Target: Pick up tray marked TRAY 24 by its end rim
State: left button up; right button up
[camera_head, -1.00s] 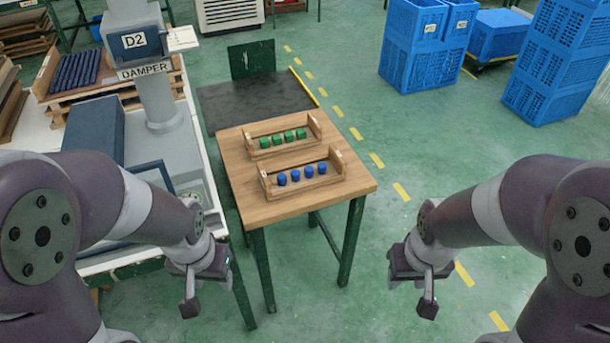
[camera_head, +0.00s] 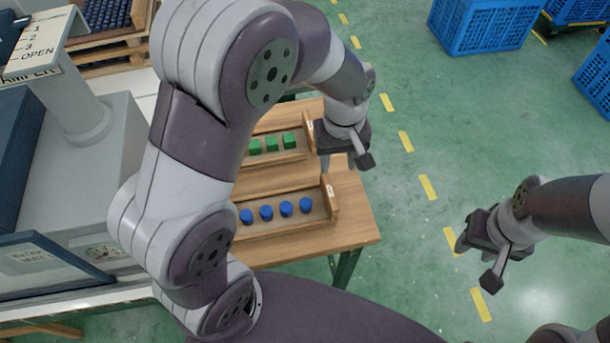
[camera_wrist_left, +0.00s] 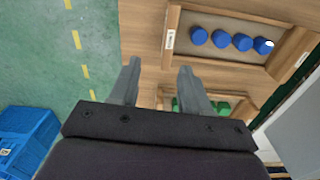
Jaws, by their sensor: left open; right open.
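Two wooden trays lie on the wooden table (camera_head: 345,231). The rear tray (camera_head: 308,128) holds green blocks; the front tray (camera_head: 331,197) holds several blue cylinders. Small labels sit on their ends, too small to read, so I cannot tell which is TRAY 24. My left gripper (camera_head: 345,160) is open and empty beside the right end of the rear tray. In the left wrist view, its fingers (camera_wrist_left: 159,70) point toward the table near the green-block tray's end, and the blue-cylinder tray (camera_wrist_left: 174,27) shows above. My right gripper (camera_head: 477,265) is open and empty over the floor.
My left arm hides the left ends of both trays. A grey machine (camera_head: 95,170) stands left of the table. Blue crates (camera_head: 480,25) stand on the floor at the back right. The floor between the table and my right gripper is clear.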

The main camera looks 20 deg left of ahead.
aim_at(330, 190)
pick_arm(q)
jog(key=shift+s+a+f+n, duration=0.1)
jog(key=shift+s+n, duration=0.2)
jog(key=shift+s, duration=0.1)
jog(key=f, duration=0.1)
jog(key=s+f, duration=0.1)
jog(key=f, duration=0.1)
jog(key=shift+s+b, duration=0.3)
jog(key=f, duration=0.6)
jog(key=w+f+b, duration=0.1)
jog(key=f, duration=0.2)
jog(key=shift+a+f, duration=0.1)
jog(key=shift+a, duration=0.15)
jog(key=shift+f, duration=0.25)
grip_shut()
